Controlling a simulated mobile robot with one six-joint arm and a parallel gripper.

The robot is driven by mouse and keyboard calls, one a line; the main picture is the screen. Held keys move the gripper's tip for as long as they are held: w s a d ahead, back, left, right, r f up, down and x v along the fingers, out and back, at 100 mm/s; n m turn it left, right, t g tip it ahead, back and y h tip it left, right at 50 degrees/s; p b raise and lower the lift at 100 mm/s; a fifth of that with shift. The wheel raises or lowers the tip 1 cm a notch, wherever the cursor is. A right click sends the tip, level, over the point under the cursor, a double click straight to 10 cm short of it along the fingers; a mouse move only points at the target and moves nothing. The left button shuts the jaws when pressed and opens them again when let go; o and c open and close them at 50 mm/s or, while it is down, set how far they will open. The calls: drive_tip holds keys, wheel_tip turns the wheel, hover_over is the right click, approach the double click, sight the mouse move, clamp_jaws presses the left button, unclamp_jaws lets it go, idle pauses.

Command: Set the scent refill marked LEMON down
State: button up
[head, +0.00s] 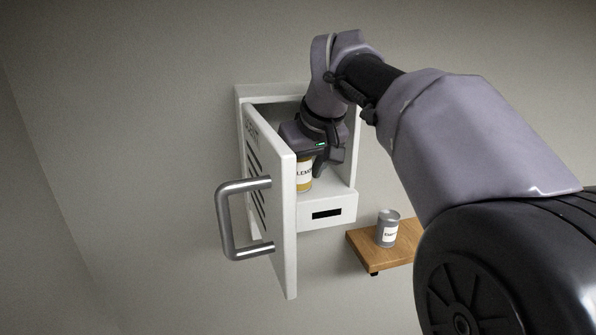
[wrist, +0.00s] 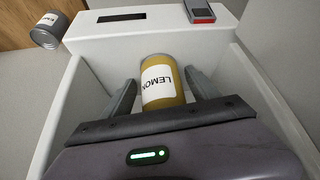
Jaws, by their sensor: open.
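The yellow scent refill marked LEMON (wrist: 163,85) stands inside the white cabinet (head: 327,213), near its open door. It also shows in the head view (head: 304,174), partly hidden by the door and my gripper. My gripper (wrist: 160,92) is open, with one finger on each side of the refill. A small gap shows between the refill and each finger in the wrist view. The refill appears to rest on the cabinet floor, though its base is hidden.
The cabinet door (head: 284,210) with a big metal handle (head: 226,222) stands open at the left. A grey can (head: 387,229) with a white label stands on a wooden shelf (head: 362,249) at the lower right. A grey and red device (wrist: 200,11) sits at the cabinet's front edge.

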drive_tip(key=shift+s, duration=0.1)
drive_tip(key=shift+r+p, duration=0.3)
drive_tip(key=shift+r, duration=0.1)
drive_tip(key=shift+s+d+r+b, duration=0.1)
drive_tip(key=shift+s+r+b, duration=0.05)
drive_tip(key=shift+r+b, duration=0.15)
drive_tip(key=s+d+b, duration=0.4)
drive_tip(key=s, duration=0.7)
drive_tip(key=shift+d, duration=0.3)
drive_tip(key=shift+s+r, duration=0.1)
drive_tip(key=shift+s, duration=0.05)
